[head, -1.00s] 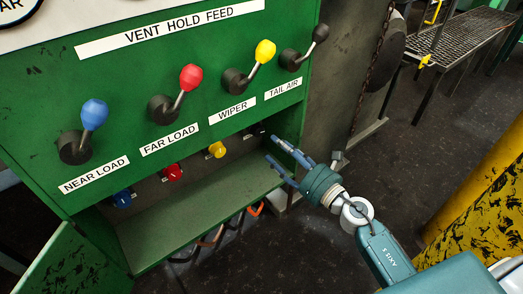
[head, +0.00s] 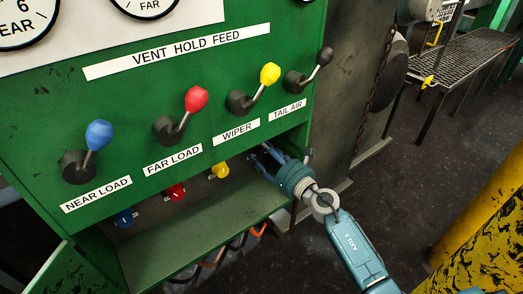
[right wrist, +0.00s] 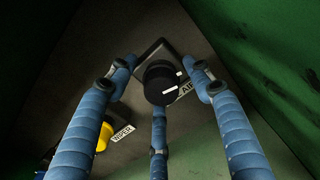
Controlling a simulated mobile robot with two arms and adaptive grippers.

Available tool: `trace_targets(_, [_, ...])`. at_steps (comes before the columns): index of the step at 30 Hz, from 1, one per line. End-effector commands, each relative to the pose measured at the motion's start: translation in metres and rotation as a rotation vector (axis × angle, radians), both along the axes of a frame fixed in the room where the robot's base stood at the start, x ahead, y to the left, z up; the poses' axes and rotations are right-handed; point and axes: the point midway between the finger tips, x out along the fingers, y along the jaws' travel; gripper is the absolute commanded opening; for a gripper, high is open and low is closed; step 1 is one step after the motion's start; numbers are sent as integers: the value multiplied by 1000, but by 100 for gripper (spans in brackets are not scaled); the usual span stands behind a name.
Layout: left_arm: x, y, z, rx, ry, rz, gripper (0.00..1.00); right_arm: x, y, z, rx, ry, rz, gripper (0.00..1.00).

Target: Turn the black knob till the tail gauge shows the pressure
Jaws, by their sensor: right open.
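The black knob (right wrist: 158,84) shows in the right wrist view, on a square dark base on the recess's back wall, with a white mark on its face. A partly covered label (right wrist: 186,89) is beside it. My right gripper (head: 263,160) reaches into the recess under the TAIL AIR lever in the head view and hides the knob there. In the right wrist view its blue fingers are spread open, with the knob between and beyond their tips; contact cannot be told. The tail gauge is not seen. My left gripper is not in view.
Blue (head: 123,217), red (head: 175,193) and yellow (head: 221,170) knobs sit in the recess. Above are levers with blue, red, yellow and black (head: 325,56) handles. The recess's green walls are close around my gripper. Two gauges, one marked FAR (head: 150,5), are cut off at the top.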

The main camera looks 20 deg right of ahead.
Motion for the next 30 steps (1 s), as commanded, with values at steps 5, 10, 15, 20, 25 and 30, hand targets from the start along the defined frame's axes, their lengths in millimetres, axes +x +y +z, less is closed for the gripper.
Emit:
trace_targets(5, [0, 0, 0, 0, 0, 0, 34, 0, 0, 0, 1, 0, 0, 47])
trace_targets(10, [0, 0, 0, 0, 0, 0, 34, 0, 0, 0, 1, 0, 0, 13])
trace_targets(15, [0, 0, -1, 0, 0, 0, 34, 0, -1, 0, -13, -6, -1, 6])
trace_targets(20, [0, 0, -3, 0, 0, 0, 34, 0, -1, 2, -67, -28, -3, 6])
trace_targets(25, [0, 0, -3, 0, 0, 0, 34, 0, -1, 3, -65, -29, -4, 6])
trace_targets(30, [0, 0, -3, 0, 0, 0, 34, 0, -1, 3, -64, -28, -3, 51])
